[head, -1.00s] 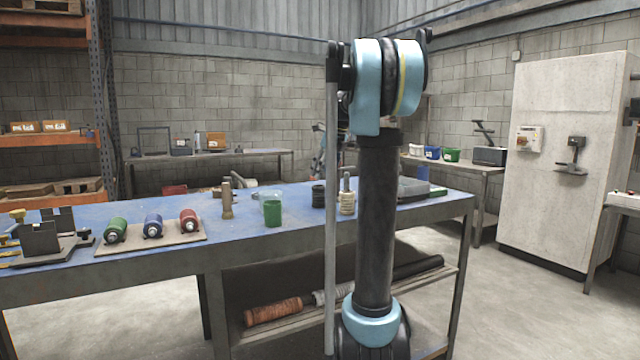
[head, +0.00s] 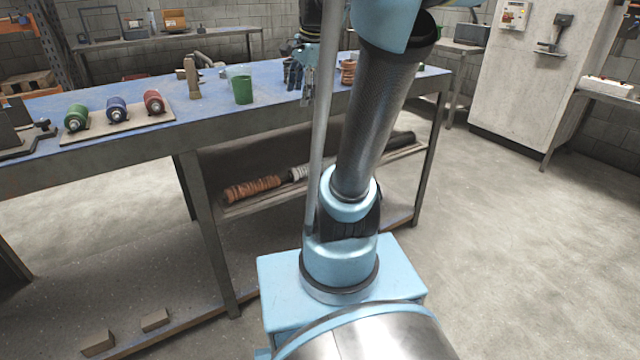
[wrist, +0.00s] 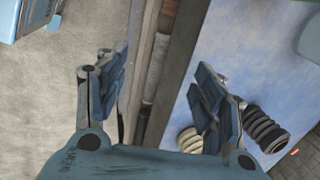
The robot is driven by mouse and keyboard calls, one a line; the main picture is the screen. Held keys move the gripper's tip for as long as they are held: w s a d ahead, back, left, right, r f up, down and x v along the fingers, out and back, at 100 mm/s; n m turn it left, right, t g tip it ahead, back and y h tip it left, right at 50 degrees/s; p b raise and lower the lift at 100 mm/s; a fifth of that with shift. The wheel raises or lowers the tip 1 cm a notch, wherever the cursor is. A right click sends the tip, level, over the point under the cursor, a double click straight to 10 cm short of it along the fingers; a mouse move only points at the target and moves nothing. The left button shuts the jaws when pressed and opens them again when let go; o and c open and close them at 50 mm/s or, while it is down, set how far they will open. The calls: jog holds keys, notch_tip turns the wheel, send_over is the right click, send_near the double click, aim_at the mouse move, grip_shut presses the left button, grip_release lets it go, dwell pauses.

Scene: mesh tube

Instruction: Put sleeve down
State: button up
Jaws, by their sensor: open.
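My gripper (wrist: 160,92) is open in the wrist view, with nothing between its fingers. It hangs over the front edge of the blue bench (head: 140,115); in the head view it is near the black ribbed sleeve (head: 291,74). In the wrist view the black ribbed sleeve (wrist: 265,130) lies just right of the right finger, apart from or touching it, I cannot tell. A cream ribbed piece (wrist: 187,140) is partly hidden behind that finger. In the head view a ribbed piece (head: 348,72) shows beside my arm. Which one is the task's sleeve is unclear.
A green cup (head: 242,90) and a brown post (head: 192,78) stand on the bench. Green, blue and red rolls (head: 116,108) lie on a board to the left. A lower shelf (head: 240,208) holds long rods. Open floor lies right.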

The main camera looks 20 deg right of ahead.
jog(key=s+f+n+h, duration=0.1)
jog(key=s+f+n, duration=1.3)
jog(key=s+f, duration=0.6)
jog(key=shift+d+g+h, duration=0.3)
jog(key=shift+d, duration=0.05)
